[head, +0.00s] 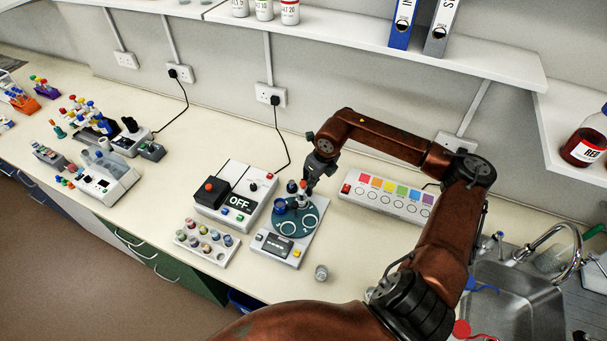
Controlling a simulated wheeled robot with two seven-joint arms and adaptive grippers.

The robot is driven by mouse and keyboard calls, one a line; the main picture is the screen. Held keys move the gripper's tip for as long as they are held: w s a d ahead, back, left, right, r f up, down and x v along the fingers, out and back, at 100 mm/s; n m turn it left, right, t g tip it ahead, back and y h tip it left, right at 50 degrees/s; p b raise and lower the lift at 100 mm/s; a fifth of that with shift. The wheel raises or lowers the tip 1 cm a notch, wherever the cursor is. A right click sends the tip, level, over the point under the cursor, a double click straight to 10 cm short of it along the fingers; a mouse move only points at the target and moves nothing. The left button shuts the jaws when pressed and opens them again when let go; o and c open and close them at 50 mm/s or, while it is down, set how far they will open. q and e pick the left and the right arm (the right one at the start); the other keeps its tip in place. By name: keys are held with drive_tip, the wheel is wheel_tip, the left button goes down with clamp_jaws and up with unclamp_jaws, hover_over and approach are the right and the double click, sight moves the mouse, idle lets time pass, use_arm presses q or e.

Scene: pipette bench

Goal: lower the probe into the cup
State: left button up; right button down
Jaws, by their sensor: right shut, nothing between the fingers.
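My right gripper (309,187) points down, shut and empty, at the back edge of a small bench instrument with a round teal platform (302,229). Beside its fingertips are a small red-topped part (302,184) and a dark knob (291,186); one may belong to the probe, but I cannot tell which. A blue cup-like piece (279,206) stands on the left of the platform. Pale rings mark the platform's front. I cannot see whether anything is inside the cup. My left gripper is out of view.
An OFF-display box (212,194) and a rack of coloured vials (184,237) stand left of the instrument. A small grey pot (321,272) is in front. A colour-square strip (388,199) lies to the right, beyond it a sink (520,300). Bare bench lies right of the instrument.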

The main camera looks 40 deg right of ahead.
drive_tip(key=shift+w, duration=0.15)
drive_tip(key=v, duration=1.2)
idle(0.3)
